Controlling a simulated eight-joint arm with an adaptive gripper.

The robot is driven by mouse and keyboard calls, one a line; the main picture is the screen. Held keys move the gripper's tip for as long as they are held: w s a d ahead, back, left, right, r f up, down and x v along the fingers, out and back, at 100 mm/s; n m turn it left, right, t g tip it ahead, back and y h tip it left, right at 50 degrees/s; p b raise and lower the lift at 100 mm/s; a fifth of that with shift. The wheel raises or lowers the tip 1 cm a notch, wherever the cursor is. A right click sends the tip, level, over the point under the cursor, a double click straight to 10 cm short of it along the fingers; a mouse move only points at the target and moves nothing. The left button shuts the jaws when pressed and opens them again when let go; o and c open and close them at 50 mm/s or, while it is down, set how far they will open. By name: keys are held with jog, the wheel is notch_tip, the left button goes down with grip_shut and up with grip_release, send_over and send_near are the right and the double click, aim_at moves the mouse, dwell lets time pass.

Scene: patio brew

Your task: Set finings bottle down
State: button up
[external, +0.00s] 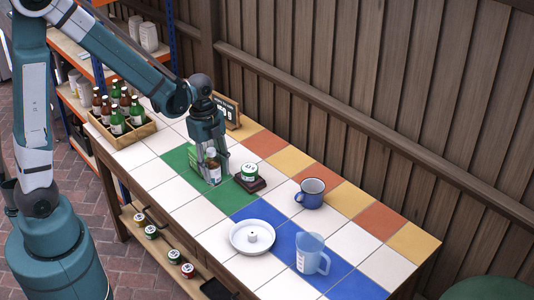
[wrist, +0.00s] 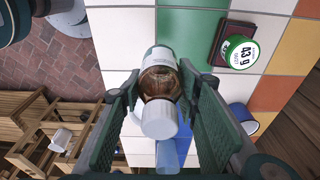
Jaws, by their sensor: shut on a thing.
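The finings bottle (external: 213,168) is a small amber bottle with a white cap and a pale label. My gripper (external: 211,154) is shut on it and holds it upright over the green tiles, at the back left of the tiled table. In the wrist view the bottle (wrist: 160,84) stands between the two finger pads of my gripper (wrist: 160,100), its white cap towards the camera. The gap between its base and the tile, if any, cannot be told.
A green-and-white tin (external: 249,172) sits on a dark stand (external: 252,185) just right of the bottle. A blue mug (external: 311,192), white dish (external: 238,247) and blue jug (external: 309,255) stand farther along. A bottle crate (external: 112,139) is left; a small sign (external: 228,108) stands behind.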

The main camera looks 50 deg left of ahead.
aim_at(215, 182)
jog(key=shift+f, duration=0.1)
jog(key=shift+f+b, duration=0.55)
jog(key=shift+f, duration=2.25)
jog(key=shift+f, duration=0.1)
jog(key=shift+f+b, duration=0.4)
jog(key=shift+f, duration=1.6)
jog(key=shift+f, duration=0.2)
jog(key=o, duration=1)
jog(key=shift+r, duration=0.3)
jog(key=shift+a+r+p, duration=0.3)
jog(key=shift+r+p, duration=0.05)
jog(key=shift+r, duration=1.6)
jog(key=shift+a+r+p, duration=0.3)
jog(key=shift+r+p, duration=0.05)
jog(key=shift+r, duration=1.6)
jog(key=shift+a+r+p, duration=0.3)
jog(key=shift+r+p, duration=0.05)
jog(key=shift+r, duration=1.6)
